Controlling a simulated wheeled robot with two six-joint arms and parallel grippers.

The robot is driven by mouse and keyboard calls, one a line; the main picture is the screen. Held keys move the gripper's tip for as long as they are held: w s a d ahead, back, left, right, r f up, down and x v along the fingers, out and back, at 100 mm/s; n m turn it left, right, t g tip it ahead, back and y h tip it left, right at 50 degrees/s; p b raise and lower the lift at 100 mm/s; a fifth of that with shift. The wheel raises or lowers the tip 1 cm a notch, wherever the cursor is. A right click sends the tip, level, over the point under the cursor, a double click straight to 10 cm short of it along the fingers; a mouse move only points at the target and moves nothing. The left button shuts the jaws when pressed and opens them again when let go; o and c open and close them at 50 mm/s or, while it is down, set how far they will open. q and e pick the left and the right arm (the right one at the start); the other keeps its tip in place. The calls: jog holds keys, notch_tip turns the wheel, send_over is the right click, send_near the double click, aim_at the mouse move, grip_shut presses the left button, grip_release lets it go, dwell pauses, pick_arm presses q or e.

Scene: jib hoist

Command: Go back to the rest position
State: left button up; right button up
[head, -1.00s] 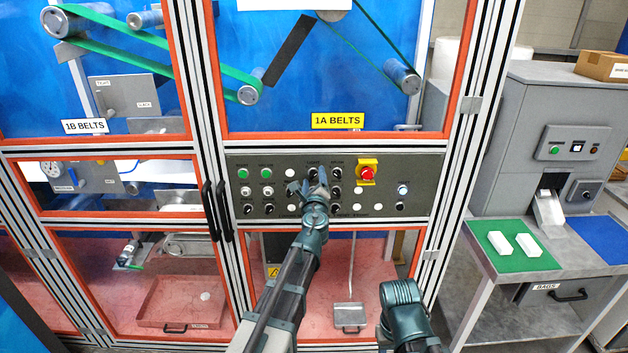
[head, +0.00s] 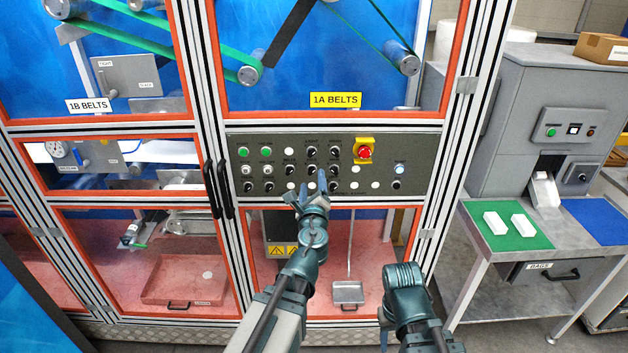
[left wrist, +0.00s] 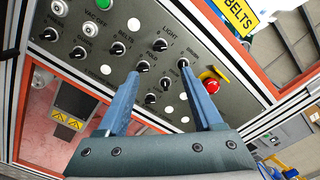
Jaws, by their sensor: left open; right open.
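My left gripper (head: 313,184) is in front of the lower edge of the dark control panel (head: 430,160). Its two blue fingers are apart with nothing between them. In the left wrist view the open fingers (left wrist: 165,95) point at the black selector knobs, with a visible gap between them; I cannot tell how far the tips are from the panel. My right arm (head: 405,285) shows at the lower right of centre in the head view, but its gripper is not visible.
The panel carries several knobs, green buttons and a red emergency stop (head: 364,151). Framed doors with handles (head: 217,188) stand left of the arm. A bench with a green mat (head: 505,236) and white blocks stands right. Floor (head: 530,335) shows in front of it.

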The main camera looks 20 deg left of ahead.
pick_arm(q)
jog(key=shift+w, duration=0.1)
jog(key=s+d+f+n+g+y+b, duration=0.1)
jog(key=s+f+n+g+b, duration=0.1)
jog(key=s+f+n+g, duration=0.45)
jog(key=s+d+f+n+g+b, duration=0.1)
jog(key=s+f+n+g+b, duration=0.15)
jog(key=f+n, duration=0.7)
jog(key=s+d+f+n+g+h+b, duration=0.1)
jog(key=s+d+f+n+g+h, duration=0.1)
jog(key=s+d+f+g, duration=0.2)
jog(key=s+d+f+n+g+h, duration=0.2)
jog(key=s+d+f, duration=0.6)
jog(key=s, duration=0.4)
jog(key=d+g+h, duration=0.1)
jog(key=g, duration=0.1)
jog(key=shift+s+g+b, duration=0.3)
jog(key=shift+b, duration=0.05)
